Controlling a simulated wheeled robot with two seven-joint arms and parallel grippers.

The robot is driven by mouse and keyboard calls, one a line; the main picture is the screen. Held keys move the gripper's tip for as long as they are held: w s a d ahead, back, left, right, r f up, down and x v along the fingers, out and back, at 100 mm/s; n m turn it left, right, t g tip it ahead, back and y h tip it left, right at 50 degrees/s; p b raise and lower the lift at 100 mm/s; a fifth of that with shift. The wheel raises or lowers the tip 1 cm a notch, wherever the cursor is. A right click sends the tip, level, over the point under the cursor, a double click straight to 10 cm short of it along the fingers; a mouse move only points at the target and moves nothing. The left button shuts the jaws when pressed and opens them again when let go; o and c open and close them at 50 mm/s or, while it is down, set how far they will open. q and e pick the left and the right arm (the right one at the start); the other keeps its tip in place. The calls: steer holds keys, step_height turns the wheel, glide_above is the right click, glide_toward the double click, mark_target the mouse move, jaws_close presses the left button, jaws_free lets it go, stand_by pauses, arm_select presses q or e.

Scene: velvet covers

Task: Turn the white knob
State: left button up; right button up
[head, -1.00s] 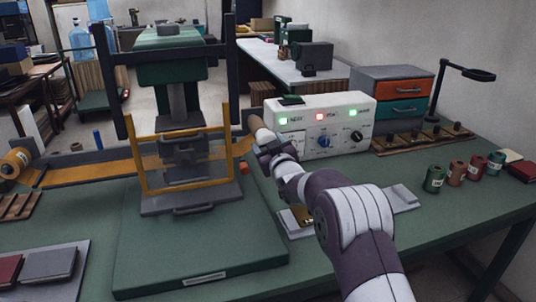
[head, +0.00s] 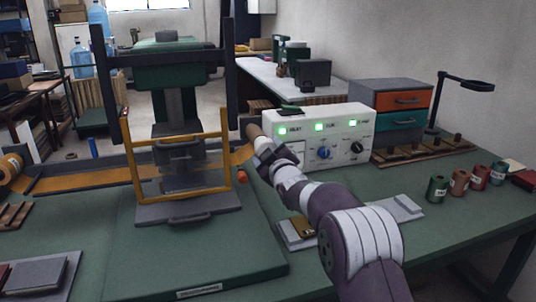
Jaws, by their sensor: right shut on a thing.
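The white control box (head: 338,126) stands at the back of the green bench. My right gripper (head: 270,146) is at the left end of the box's front. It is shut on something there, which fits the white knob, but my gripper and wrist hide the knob. My left gripper is not in view.
A press with a yellow frame (head: 135,180) stands close left of my right arm. Several thread spools (head: 459,182) stand at right, near a drawer unit (head: 405,98). The bench front at right is clear.

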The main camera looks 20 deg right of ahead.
steer(key=o, duration=1)
steer(key=shift+c, duration=0.2)
steer(key=s, duration=1.2)
steer(key=shift+s+d+b, duration=0.2)
steer(key=shift+s+b, duration=0.15)
steer(key=shift+b, duration=0.05)
steer(key=shift+f, duration=0.15)
